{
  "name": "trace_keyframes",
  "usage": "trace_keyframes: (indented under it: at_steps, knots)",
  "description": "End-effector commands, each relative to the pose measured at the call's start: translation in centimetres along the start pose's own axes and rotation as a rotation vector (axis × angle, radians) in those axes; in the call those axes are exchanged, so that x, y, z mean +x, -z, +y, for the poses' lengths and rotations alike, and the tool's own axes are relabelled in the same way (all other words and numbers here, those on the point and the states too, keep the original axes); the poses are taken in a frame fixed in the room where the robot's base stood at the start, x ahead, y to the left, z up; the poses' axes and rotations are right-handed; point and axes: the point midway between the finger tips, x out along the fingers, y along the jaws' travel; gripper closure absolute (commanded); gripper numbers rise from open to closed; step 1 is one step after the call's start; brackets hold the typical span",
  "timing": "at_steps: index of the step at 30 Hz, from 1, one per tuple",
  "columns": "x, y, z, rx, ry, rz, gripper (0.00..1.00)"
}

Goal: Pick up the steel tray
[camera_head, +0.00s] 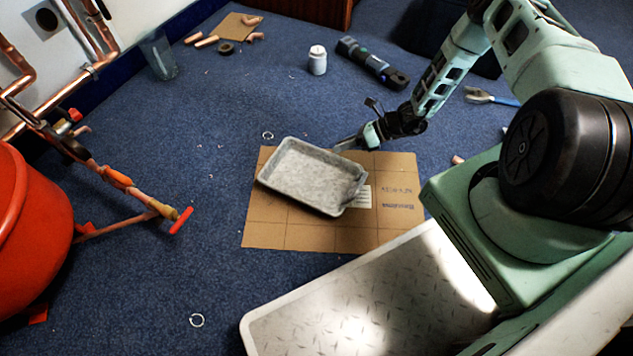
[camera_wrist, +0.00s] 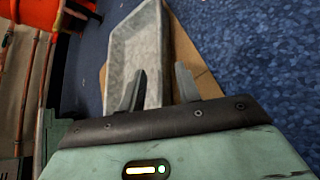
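The steel tray (camera_head: 310,175) is a grey, mottled, shallow rectangular pan. It looks empty and rests on a brown cardboard sheet (camera_head: 385,222) on the blue carpet. My gripper (camera_head: 346,143) is low at the tray's far right side. In the wrist view my gripper (camera_wrist: 160,70) is open, with a clear gap between its fingers. The tray (camera_wrist: 135,45) lies ahead, with one finger over its inside and the other beyond its right wall, above the cardboard (camera_wrist: 192,55). I cannot tell whether either finger touches the wall.
A white jar (camera_head: 317,60), a black tool (camera_head: 372,62), a clear container (camera_head: 158,55) and copper offcuts (camera_head: 207,41) are at the back. A blue-handled brush (camera_head: 490,97) lies right. Carpet left of the cardboard is mostly clear.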

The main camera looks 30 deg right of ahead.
Motion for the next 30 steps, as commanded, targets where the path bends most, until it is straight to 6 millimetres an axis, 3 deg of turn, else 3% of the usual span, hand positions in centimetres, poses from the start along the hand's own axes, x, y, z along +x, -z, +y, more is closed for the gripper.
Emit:
trace_keyframes:
  at_steps: [9, 19, 23, 30]
  knots:
    - [4.0, 0.5, 0.0, -0.001, -0.001, 0.0, 0.67]
    - [4.5, 0.2, 0.2, -0.001, 0.0, 0.0, 0.67]
    - [4.5, 0.2, 0.1, -0.001, 0.0, 0.0, 1.0]
    - [4.5, 0.2, 0.1, -0.001, -0.001, 0.001, 1.0]
